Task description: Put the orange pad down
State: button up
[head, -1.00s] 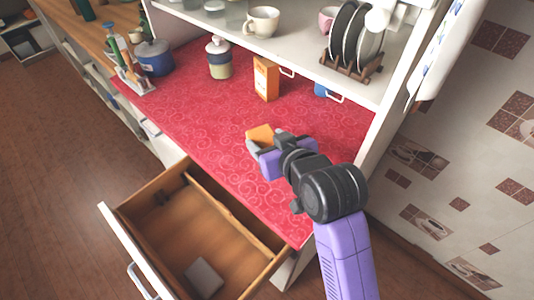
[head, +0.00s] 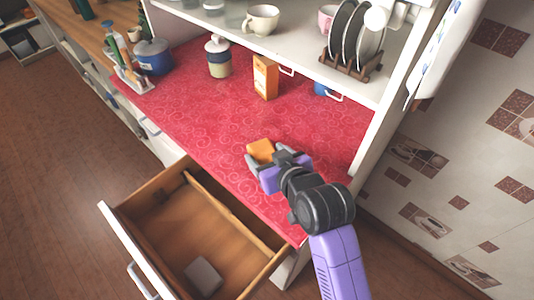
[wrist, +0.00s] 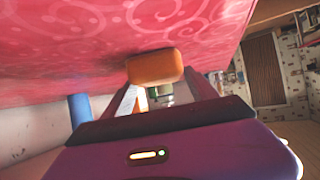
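The orange pad (head: 260,149) is a small block at the front part of the red counter (head: 215,125), and it appears to rest on the cloth. In the wrist view the pad (wrist: 155,67) sits at the fingertips against the red surface. My gripper (head: 277,160) is low over the counter by its front edge. Its fingers are spread, one to each side of the pad, with a visible gap at the right finger in the wrist view (wrist: 166,88). The pad's underside is hidden.
An orange carton (head: 265,77), a lidded jar (head: 218,57) and a blue pot (head: 154,57) stand farther back. An open drawer (head: 195,225) juts out below the counter front. A shelf with a plate rack (head: 352,64) overhangs the back. The counter's middle is clear.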

jog(key=shift+o, duration=0.7)
jog(key=shift+r, duration=0.25)
jog(key=v, duration=1.2)
jog(key=shift+f+b, duration=0.1)
jog(key=shift+b, duration=0.25)
